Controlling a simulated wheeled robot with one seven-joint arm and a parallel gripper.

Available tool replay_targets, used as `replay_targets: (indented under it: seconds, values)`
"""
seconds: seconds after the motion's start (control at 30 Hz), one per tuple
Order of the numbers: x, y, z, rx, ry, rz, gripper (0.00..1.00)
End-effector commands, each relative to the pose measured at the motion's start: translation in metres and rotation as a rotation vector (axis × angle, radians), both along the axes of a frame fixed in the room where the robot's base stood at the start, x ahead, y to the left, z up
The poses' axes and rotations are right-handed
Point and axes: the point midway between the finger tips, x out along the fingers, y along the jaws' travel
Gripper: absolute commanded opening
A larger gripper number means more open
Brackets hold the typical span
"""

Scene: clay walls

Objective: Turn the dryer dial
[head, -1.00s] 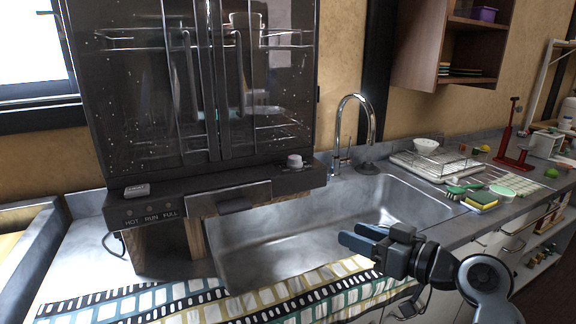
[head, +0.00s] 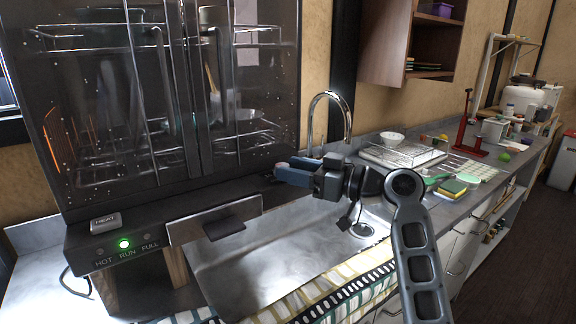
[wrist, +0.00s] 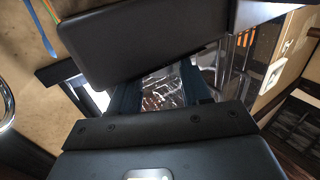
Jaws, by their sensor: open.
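The dish dryer (head: 150,130) is a dark cabinet with glass doors, at the left of the head view. Its front ledge carries a HEAT button (head: 105,222) and a lamp row marked HOT, RUN and FULL. The RUN lamp (head: 124,244) glows green, and an orange glow shows inside the cabinet at left. My gripper (head: 282,170) is open at the ledge's right end, by the dial's place. The dial is largely or wholly hidden by the fingers, so I cannot tell its angle or whether they touch it. In the wrist view the blue finger pads stand apart.
A metal sink (head: 260,255) and its tap (head: 330,115) lie right of the dryer. A dish rack (head: 405,152), sponge (head: 452,188) and red stand (head: 466,125) sit farther right on the counter. A striped cloth (head: 300,295) lies at the front edge.

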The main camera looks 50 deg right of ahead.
Motion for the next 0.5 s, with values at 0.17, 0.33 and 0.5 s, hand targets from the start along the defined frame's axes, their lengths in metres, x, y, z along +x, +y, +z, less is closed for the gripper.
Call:
replay_targets:
  seconds: [0.17, 0.33, 0.5]
  values:
    - [0.014, 0.003, 0.001, -0.001, 0.0, 0.0, 0.47]
    - [0.016, 0.004, 0.0, -0.001, 0.0, -0.001, 0.47]
    - [0.016, 0.004, 0.0, -0.001, 0.0, -0.001, 0.44]
